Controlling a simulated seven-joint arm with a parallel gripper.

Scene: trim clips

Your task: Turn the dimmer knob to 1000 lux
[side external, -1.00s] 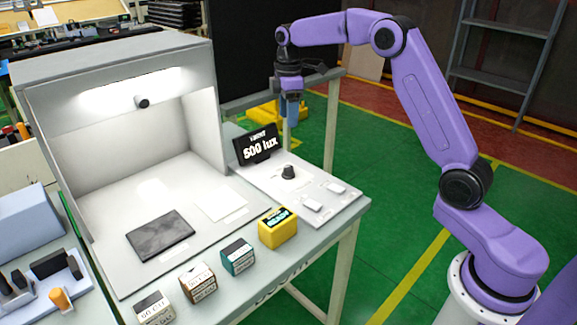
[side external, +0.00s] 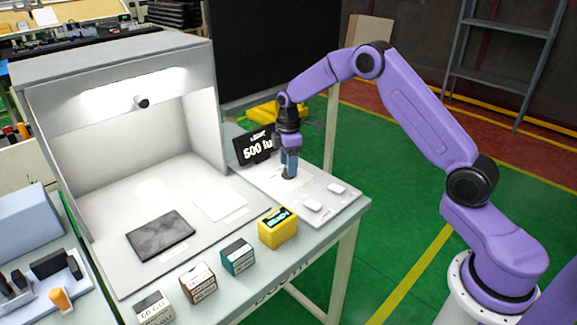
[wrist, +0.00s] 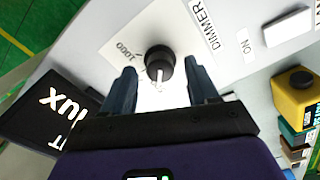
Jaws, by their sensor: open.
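The black dimmer knob (wrist: 159,64) sits on a white panel labelled DIMMER in the wrist view. Its pale pointer faces down toward my gripper, and a "1000" mark (wrist: 131,51) is printed to its upper left. In the side view my gripper (side external: 289,174) points down at the knob and largely hides it. In the wrist view my gripper (wrist: 163,78) is open, with one finger on each side of the knob's near part; I cannot tell whether they touch it. The display (side external: 253,147) reads 500 lux, partly covered by my gripper.
A lit booth (side external: 150,190) with a dark plate (side external: 161,236) stands left of the panel. White switches (side external: 312,206) lie right of the knob. A yellow meter box (side external: 278,228) and several small boxes line the bench's front edge.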

